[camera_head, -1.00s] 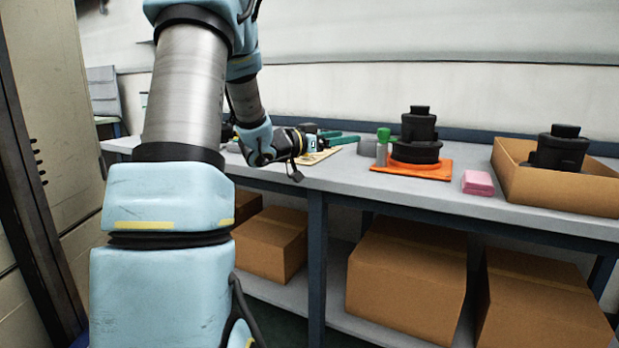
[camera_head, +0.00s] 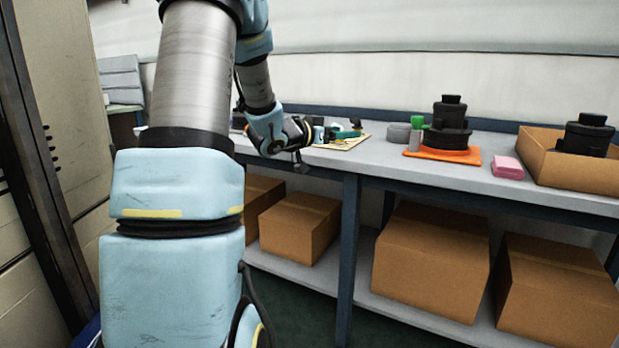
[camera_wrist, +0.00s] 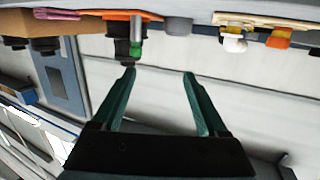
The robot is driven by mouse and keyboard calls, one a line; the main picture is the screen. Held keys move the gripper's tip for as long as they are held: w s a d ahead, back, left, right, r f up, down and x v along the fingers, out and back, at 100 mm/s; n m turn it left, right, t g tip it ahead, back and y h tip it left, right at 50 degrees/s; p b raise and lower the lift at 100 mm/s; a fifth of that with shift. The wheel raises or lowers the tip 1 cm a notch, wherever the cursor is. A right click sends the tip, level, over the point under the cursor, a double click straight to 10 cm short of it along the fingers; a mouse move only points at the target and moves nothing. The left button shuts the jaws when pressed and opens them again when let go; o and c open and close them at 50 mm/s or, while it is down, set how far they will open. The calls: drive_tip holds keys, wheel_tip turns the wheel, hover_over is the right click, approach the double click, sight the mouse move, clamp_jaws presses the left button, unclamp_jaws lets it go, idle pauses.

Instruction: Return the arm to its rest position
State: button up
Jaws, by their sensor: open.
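My arm stands at the left of the head view, with its upper links large in front of the bench. My gripper (camera_wrist: 160,88) shows in the wrist view with two green fingers well apart and nothing between them. In the head view my wrist is in front of the bench's left part, and the fingers are hard to make out there. The wrist view is upside down, with the bench top along its upper edge and the fingers pointing toward it.
The grey bench (camera_head: 390,168) bears a black tank part (camera_head: 450,125) on an orange mat (camera_head: 468,157), a green-capped bottle (camera_head: 416,130), a pink block (camera_head: 507,167) and an open cardboard box (camera_head: 575,173) with another black part. Closed boxes (camera_head: 430,255) fill the lower shelf. A cabinet stands left.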

drive_tip(key=s+a+f+n+g+y, duration=0.2)
drive_tip(key=s+a+f+n+y, duration=0.5)
drive_tip(key=a+f+y, duration=0.45)
drive_tip(key=s+a+f+n+g, duration=0.1)
drive_tip(key=s+a+f+g, duration=0.2)
drive_tip(key=s, duration=0.7)
drive_tip(key=s+f+n+g, duration=0.1)
drive_tip(key=s+f+g, duration=0.25)
drive_tip(key=s, duration=0.65)
drive_tip(key=w+p+v, duration=0.1)
drive_tip(key=p+v, duration=0.7)
drive_tip(key=w+d+r+p+v, duration=0.1)
drive_tip(key=w+p+v, duration=0.1)
drive_tip(key=p+v, duration=0.6)
drive_tip(key=shift+s+r+g+y+p, duration=0.15)
drive_tip(key=shift+r+g+y+p, duration=0.25)
drive_tip(key=shift+g+y+p, duration=0.1)
drive_tip(key=shift+d, duration=0.1)
